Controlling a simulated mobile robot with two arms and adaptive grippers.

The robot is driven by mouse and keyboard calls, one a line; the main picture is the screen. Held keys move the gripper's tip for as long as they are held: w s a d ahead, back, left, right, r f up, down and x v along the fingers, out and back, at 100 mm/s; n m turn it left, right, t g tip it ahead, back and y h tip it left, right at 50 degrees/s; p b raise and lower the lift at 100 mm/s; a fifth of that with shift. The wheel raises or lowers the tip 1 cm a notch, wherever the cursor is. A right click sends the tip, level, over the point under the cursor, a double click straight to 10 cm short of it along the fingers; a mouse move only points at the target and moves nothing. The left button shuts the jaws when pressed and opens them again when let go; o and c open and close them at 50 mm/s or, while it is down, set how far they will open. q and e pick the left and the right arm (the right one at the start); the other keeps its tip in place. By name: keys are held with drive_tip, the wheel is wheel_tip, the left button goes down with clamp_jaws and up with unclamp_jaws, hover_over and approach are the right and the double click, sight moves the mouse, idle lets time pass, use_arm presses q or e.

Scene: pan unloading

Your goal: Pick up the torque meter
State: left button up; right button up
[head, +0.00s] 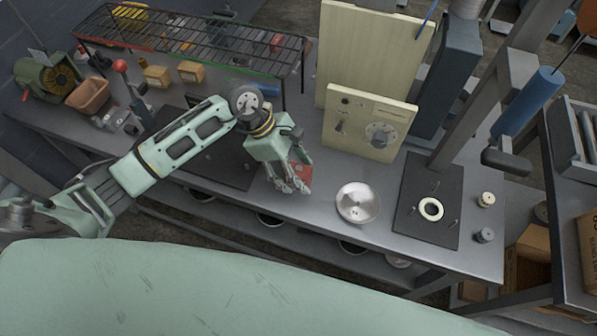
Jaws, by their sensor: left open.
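My left gripper (291,187) hangs over the grey bench (320,197), pointing down, with its fingers apart. A small red object (303,172) lies on the bench just behind and right of the fingers, partly hidden by them; I cannot tell whether they touch. A cream box with a dial (368,122) stands upright at the back of the bench, right of my gripper. I cannot tell which of these, if either, is the torque meter. A shiny round metal pan (357,203) sits to the right of my gripper. My right gripper is not in view.
A dark mat (410,212) with a pale ring (431,209) lies right of the pan, before a grey upright column. Two small knobs (485,200) stand beside it. A wire rack (190,42) and several small parts occupy the back left. Bare bench surrounds the pan.

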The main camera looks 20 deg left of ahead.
use_arm(q)
drive_tip(key=c, duration=1.5)
drive_tip(key=shift+o, duration=0.2)
drive_tip(key=shift+r, duration=0.1)
